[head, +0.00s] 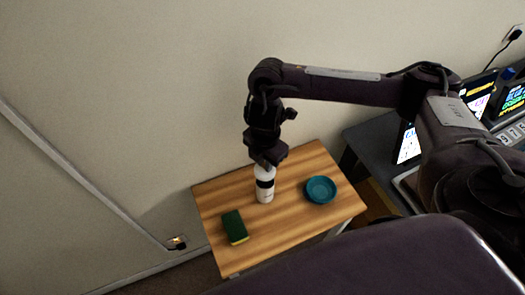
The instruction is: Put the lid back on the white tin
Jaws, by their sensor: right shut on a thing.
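The white tin (265,195), a tall white cylinder with a black band, stands upright on the wooden table (218,199). My right gripper (265,163) points down directly over its top and is shut at the top end. The lid is hidden by the fingers or cannot be told apart from the tin's white top. I cannot tell whether the lid is seated on the tin. My left gripper is not in view.
A teal bowl (320,189) sits right of the tin, and a green and yellow sponge (235,226) lies at the front left of the table. A dark desk (372,139) with screens stands to the right. A wall is behind the table.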

